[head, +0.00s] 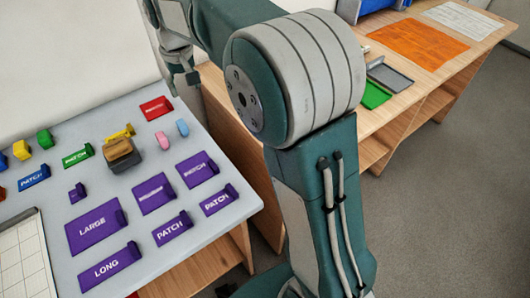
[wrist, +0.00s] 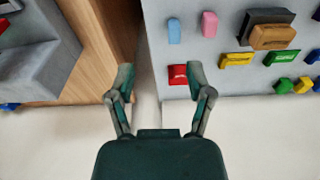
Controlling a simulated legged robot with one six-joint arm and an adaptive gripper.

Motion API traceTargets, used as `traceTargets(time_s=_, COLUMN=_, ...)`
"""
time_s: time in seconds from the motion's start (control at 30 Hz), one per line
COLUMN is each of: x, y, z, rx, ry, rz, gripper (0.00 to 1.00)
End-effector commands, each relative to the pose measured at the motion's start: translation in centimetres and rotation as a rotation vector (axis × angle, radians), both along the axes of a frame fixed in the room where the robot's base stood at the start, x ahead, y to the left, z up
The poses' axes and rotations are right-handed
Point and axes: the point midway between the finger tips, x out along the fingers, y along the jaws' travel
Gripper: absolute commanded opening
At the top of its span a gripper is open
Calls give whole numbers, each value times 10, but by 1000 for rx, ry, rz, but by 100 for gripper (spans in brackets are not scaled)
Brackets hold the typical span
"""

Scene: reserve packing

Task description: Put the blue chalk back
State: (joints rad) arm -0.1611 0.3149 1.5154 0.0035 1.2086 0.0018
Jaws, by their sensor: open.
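A light blue rounded stick (head: 182,128), which looks like the blue chalk, lies on the grey tabletop near its right edge. A pink stick (head: 162,139) lies beside it, apart. In the wrist view the blue stick (wrist: 174,30) is near the top, beyond the fingertips, with the pink stick (wrist: 209,24) to its right. My gripper (wrist: 160,76) is open and empty, its fingers straddling the gap beside the table edge. In the head view my gripper (head: 183,88) hangs above the table's back right corner. A darker blue block (head: 3,162) sits at the far left.
A red tray (head: 156,108) is close to my gripper. A brown block in a dark holder (head: 124,156), yellow and green trays, and several purple labelled trays (head: 98,228) fill the table. A wooden bench (head: 430,75) with orange and white mats stands to the right.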

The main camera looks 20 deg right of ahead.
Motion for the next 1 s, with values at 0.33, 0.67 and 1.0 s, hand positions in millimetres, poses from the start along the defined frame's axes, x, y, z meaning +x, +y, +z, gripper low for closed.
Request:
traceTargets(time_s=0.33, x=-109, y=-43, z=49, rx=18, ry=-148, rz=-61, gripper=67)
traceTargets(time_s=0.67, x=-215, y=-72, z=44, rx=26, ry=-285, rz=-116, gripper=67)
traceTargets(time_s=1.0, x=-284, y=-84, z=11, rx=27, ry=-385, rz=-155, gripper=67)
